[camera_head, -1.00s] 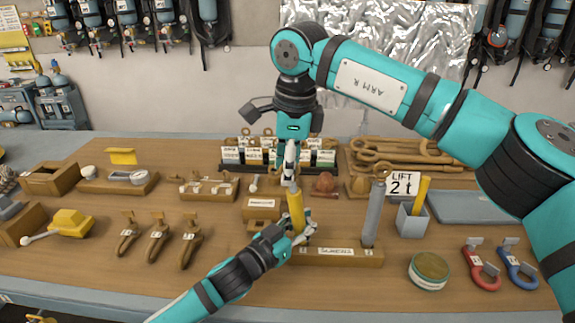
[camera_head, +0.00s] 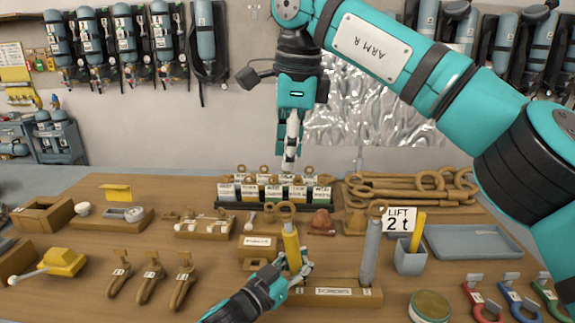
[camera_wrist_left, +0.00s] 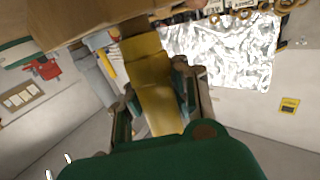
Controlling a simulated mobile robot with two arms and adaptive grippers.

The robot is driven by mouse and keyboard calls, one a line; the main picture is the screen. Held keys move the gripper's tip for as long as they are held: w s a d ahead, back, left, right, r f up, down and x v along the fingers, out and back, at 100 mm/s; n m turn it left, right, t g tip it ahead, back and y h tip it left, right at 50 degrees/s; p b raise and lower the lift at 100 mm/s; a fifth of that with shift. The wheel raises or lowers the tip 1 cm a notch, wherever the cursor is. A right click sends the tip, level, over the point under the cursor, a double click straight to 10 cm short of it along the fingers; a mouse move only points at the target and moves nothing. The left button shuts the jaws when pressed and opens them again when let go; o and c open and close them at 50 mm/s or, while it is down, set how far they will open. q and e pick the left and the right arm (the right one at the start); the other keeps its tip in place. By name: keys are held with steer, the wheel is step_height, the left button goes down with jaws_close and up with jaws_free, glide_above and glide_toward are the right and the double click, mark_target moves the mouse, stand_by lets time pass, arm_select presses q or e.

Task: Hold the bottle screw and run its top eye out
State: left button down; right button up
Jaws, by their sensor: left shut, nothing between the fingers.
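The yellow bottle screw (camera_head: 291,247) stands upright at the left end of a wooden block (camera_head: 335,292), with an eye (camera_head: 287,209) at its top. My left gripper (camera_head: 302,268) is at its lower body. In the left wrist view the yellow body (camera_wrist_left: 158,85) shows between the fingers of my left gripper (camera_wrist_left: 158,97), but their contact is unclear. My right gripper (camera_head: 290,164) points down above the top eye, clear of it. Its fingers look lined up one behind the other, so its opening is hidden.
A grey bottle screw (camera_head: 371,250) stands at the block's right end. A grey cup (camera_head: 410,257) with a yellow stick is beside it. Wooden-handled tools (camera_head: 152,280) lie to the left.

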arm_select(q)
steer(key=c, duration=2)
jaws_free()
steer(key=shift+s+d+f, duration=0.1)
steer(key=shift+s+f, duration=0.1)
steer(key=shift+f, duration=0.05)
steer(key=shift+c, duration=0.2)
steer(key=o, duration=0.8)
steer(key=shift+s+r, duration=0.2)
steer(key=shift+r, duration=0.1)
steer(key=shift+w, duration=0.15)
arm_select(e)
steer(key=shift+s+r, duration=0.15)
steer(key=shift+s, duration=0.05)
